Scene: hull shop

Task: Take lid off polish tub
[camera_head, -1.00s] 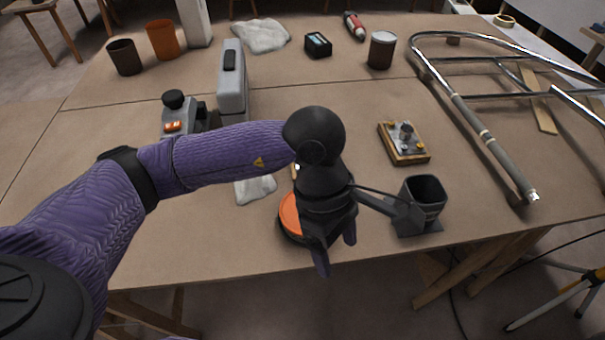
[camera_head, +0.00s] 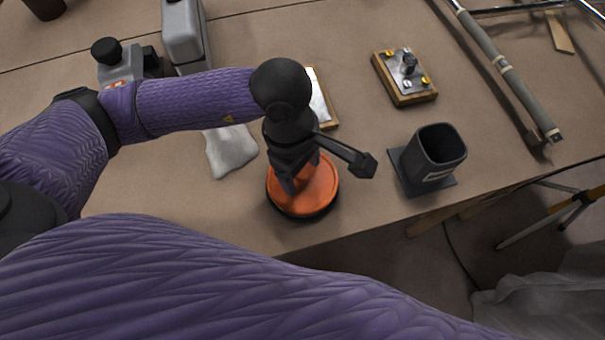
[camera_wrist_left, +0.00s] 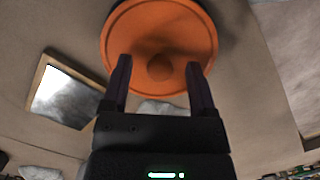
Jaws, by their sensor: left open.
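The polish tub (camera_head: 304,214) is a low, round, dark tub near the table's front edge. An orange lid (camera_head: 323,188) covers it. My left gripper (camera_head: 303,184) points down over the lid, partly hiding it. In the left wrist view the lid (camera_wrist_left: 160,22) shows as an orange disc with a raised rim and a small round centre. The two fingers of the gripper (camera_wrist_left: 158,66) stand apart in front of it with nothing between them. Whether the fingertips touch the lid cannot be told. My right gripper is not in view.
A dark square cup (camera_head: 437,160) on a flat base stands right of the tub. A white cloth (camera_head: 230,152) lies to the left. A wood-framed plate (camera_head: 322,100) lies just behind, and a small wooden block with fittings (camera_head: 405,78) farther right.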

